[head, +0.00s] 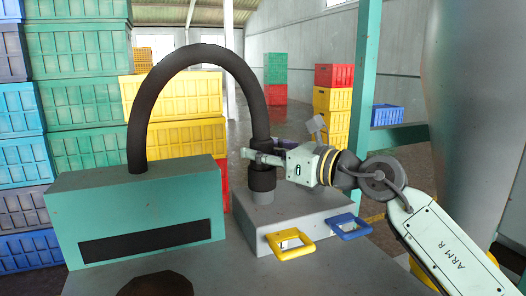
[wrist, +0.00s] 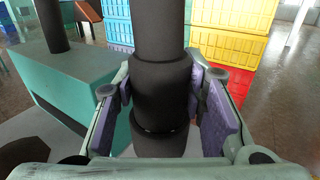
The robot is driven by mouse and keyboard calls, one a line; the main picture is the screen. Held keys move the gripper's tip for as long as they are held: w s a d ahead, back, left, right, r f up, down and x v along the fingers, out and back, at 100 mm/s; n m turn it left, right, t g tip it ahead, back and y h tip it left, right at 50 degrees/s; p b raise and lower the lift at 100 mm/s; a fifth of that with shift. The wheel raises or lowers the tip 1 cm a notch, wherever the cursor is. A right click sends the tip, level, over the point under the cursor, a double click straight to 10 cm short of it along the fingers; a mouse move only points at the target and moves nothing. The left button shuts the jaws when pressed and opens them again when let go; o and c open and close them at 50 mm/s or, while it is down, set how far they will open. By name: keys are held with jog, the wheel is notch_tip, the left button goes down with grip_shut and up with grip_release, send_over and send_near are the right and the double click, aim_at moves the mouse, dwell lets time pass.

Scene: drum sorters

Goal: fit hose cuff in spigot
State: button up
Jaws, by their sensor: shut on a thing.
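The black hose (head: 205,50) arches from the teal box (head: 130,205) over to the grey box (head: 300,222). Its thicker black cuff (wrist: 162,88) hangs upright at the hose's right end. My gripper (head: 262,156) reaches in from the right, with one purple-padded finger on each side of the cuff, and is shut on it. Directly below the cuff, a black upright spigot (head: 262,182) stands on the grey box. In the wrist view a thin dark seam separates the cuff from the black part below; I cannot tell whether the cuff is over the spigot or only resting at its top.
A yellow handle (head: 290,244) and a blue handle (head: 349,227) stick out from the grey box's front. Stacked crates, including yellow ones (head: 180,97), stand behind. A teal post (head: 363,70) rises at the right. A dark round thing (head: 155,284) lies at the front.

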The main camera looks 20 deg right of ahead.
aim_at(272, 171)
jog(key=shift+d+f+b, duration=0.1)
jog(key=shift+f+b, duration=0.95)
jog(key=shift+b, duration=0.4)
jog(key=shift+f+b, duration=0.35)
jog(key=shift+f, duration=0.3)
jog(key=shift+a, duration=0.2)
jog(key=o, duration=1.3)
jog(key=shift+s+a+b, duration=0.1)
jog(key=shift+a+b, duration=0.05)
jog(key=shift+b, duration=0.15)
jog(key=shift+o, duration=0.2)
jog(key=shift+f, duration=0.1)
jog(key=s+d+r+p, duration=0.1)
jog(key=s+d+r, duration=0.2)
jog(key=s, duration=0.5)
jog(key=shift+s+d+r, duration=0.2)
jog(key=shift+d, duration=0.45)
